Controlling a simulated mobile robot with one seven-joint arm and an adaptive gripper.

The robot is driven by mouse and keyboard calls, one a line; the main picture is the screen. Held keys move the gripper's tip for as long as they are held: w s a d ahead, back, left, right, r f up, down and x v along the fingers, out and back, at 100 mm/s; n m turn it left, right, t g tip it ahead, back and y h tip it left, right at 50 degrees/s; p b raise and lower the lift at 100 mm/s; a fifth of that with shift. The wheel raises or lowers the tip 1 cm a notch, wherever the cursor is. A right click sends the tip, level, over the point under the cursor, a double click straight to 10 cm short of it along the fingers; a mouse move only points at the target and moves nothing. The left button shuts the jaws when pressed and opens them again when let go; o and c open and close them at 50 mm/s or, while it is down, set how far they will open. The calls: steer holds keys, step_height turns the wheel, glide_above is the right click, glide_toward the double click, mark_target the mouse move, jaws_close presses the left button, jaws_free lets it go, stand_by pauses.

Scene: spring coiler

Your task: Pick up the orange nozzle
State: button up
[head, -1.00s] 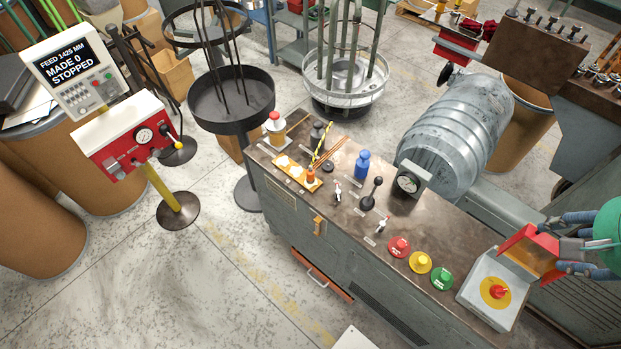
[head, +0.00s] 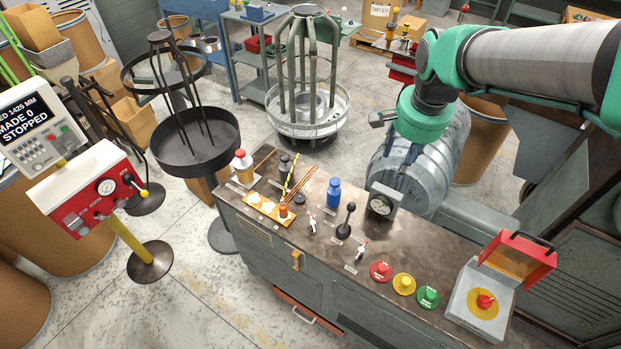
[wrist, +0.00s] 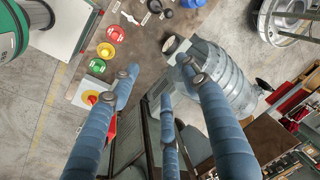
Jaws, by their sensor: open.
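The orange nozzle (head: 283,211) is a small upright piece at the right end of an orange tray (head: 257,201) with pale round pieces, on the left part of the bench top in the head view. The wrist view does not show it. My gripper (wrist: 163,84) shows in the wrist view with its blue fingers spread and nothing between them. In the head view my arm reaches in from the right, above the grey ribbed drum, well right of the nozzle; the fingers are not clear there.
Near the nozzle stand a blue bottle (head: 334,193), a red-capped bottle (head: 243,167), copper rods (head: 301,186) and a yellow-black striped rod (head: 290,174). A black-knobbed lever (head: 346,221), a gauge (head: 382,202) and coloured buttons (head: 404,284) lie toward the right.

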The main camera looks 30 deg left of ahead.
steer(key=s+a+f+g, duration=0.1)
steer(key=a+f, duration=0.5)
steer(key=a, duration=0.3)
steer(key=a+f, duration=0.6)
steer(key=a, duration=0.3)
steer(key=m+h+b, duration=0.1)
glide_above(283, 211)
steer(key=a, duration=0.1)
step_height(283, 211, down, 12)
steer(key=shift+w+g, duration=0.4)
steer(key=shift+w, duration=0.05)
steer(key=shift+f+b, duration=1)
steer(key=shift+f, duration=3.25)
steer(key=shift+w+f+b, duration=0.1)
steer(key=shift+f+b, duration=0.75)
steer(key=shift+f, duration=1.75)
